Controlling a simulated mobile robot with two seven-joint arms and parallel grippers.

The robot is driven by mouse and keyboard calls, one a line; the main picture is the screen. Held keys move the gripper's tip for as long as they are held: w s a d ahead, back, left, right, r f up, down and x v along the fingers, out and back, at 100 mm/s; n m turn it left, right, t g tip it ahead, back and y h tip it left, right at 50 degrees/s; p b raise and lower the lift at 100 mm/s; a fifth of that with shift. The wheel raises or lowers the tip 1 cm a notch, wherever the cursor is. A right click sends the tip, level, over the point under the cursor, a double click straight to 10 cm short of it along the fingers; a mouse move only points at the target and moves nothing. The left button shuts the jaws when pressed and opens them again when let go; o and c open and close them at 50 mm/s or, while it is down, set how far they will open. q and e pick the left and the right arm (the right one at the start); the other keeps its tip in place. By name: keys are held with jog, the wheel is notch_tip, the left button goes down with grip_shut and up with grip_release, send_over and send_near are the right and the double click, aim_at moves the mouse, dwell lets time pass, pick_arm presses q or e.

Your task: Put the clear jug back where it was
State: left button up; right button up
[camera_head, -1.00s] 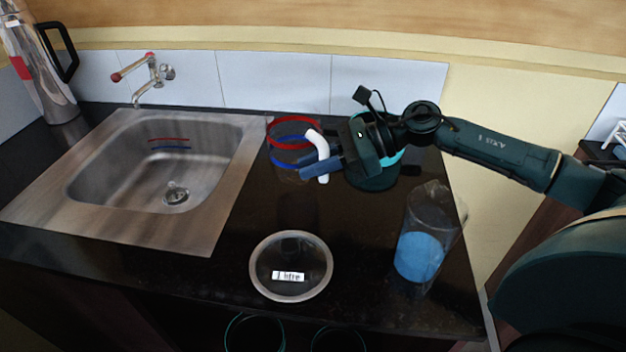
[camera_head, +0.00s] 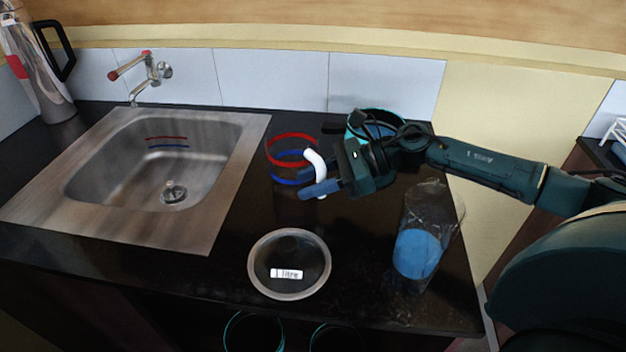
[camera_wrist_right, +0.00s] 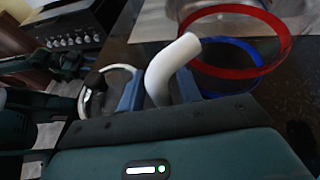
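A clear jug (camera_head: 292,136) with a red rim, a blue band and a white handle (camera_head: 313,160) is right of the sink. Its see-through walls barely show, so I cannot tell whether its base touches the counter. My right gripper (camera_head: 316,182) is shut on the white handle, one finger on each side; the right wrist view shows the handle (camera_wrist_right: 168,68) between the fingers (camera_wrist_right: 160,92). A flat round disc (camera_head: 289,240) labelled "1 litre" lies on the counter in front. My left gripper is not in view.
A clear vessel with blue contents (camera_head: 417,253) stands at the counter's right. A teal-rimmed pot (camera_head: 366,112) is behind my right gripper. The sink (camera_head: 222,190) is at left, a metal flask (camera_head: 40,80) behind it. The dark counter around the disc is free.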

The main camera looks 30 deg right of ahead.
jog(key=shift+o, duration=0.2)
jog(key=shift+r, duration=0.2)
jog(key=shift+d, duration=0.3)
pick_arm(q)
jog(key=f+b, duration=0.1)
jog(key=b, duration=0.2)
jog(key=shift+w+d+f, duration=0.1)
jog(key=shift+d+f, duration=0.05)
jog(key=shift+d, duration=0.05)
pick_arm(e)
jog(key=v, duration=1.1)
jog(key=shift+s+r, duration=0.2)
jog(key=shift+s, duration=0.05)
jog(key=shift+d, duration=0.1)
